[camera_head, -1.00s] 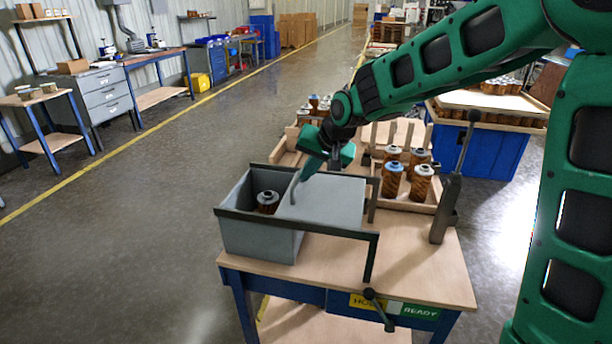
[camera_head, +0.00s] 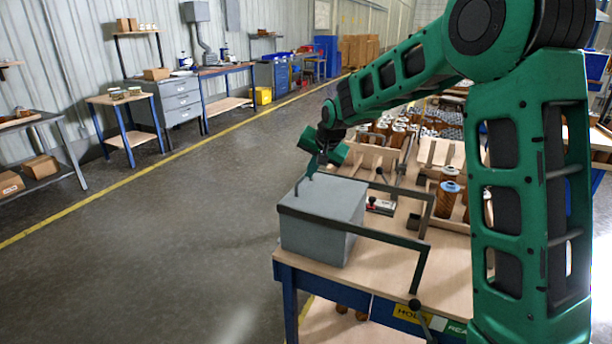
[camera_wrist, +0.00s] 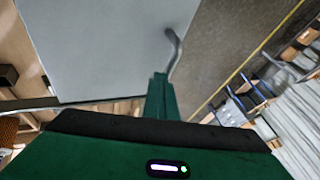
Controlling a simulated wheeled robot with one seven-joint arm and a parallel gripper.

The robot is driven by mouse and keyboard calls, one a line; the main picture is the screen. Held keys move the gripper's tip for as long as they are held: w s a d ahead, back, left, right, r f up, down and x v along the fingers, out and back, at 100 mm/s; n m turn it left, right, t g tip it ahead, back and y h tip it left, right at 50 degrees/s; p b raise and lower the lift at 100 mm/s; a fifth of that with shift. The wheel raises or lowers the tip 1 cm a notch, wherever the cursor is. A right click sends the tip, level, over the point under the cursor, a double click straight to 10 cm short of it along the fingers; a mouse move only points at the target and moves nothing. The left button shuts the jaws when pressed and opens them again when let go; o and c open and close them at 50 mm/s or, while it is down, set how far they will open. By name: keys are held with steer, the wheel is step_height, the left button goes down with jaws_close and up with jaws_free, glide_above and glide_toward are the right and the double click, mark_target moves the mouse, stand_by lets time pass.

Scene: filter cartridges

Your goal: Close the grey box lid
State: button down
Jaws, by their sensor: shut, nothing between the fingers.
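The grey box (camera_head: 318,243) stands on the near left corner of the wooden-topped bench. Its flat grey lid (camera_head: 335,196) lies level over the top, and no opening shows in the head view. The lid also fills the upper left of the wrist view (camera_wrist: 100,45). A bent grey handle (camera_wrist: 175,48) stands at the lid's edge. My gripper (camera_head: 313,168) is shut and empty, pointing down over the lid beside the handle. The fingers (camera_wrist: 160,92) appear close to or against the handle; I cannot tell if they touch. The inside of the box is hidden.
Dark rails (camera_head: 375,234) run along the box and out to the right over the bench (camera_head: 440,275). Cartridges (camera_head: 447,198) stand in a wooden tray at the right, partly behind my arm. The floor left of the bench is clear.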

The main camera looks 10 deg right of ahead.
steer(key=shift+w+a, duration=0.1)
steer(key=shift+a, duration=0.3)
steer(key=s+d, duration=0.2)
steer(key=d+r, duration=0.1)
steer(key=d, duration=0.1)
steer(key=shift+s, duration=0.4)
steer(key=v, duration=0.9)
steer(key=s+d+f+g+h, duration=0.1)
steer(key=s+d+f, duration=0.1)
steer(key=s+d, duration=0.6)
steer(key=s+d+f+g+h, duration=0.15)
steer(key=s+d, duration=0.35)
steer(key=s, duration=0.6)
steer(key=s+f+g, duration=0.1)
steer(key=s+f, duration=0.1)
steer(key=s, duration=0.6)
steer(key=s+d+f+g, duration=0.1)
steer(key=s+f+g, duration=0.1)
steer(key=s, duration=0.6)
steer(key=s+d+f+g+y, duration=0.1)
steer(key=s+f, duration=0.1)
steer(key=s, duration=0.7)
steer(key=shift+d+f, duration=0.25)
steer(key=shift+f, duration=0.1)
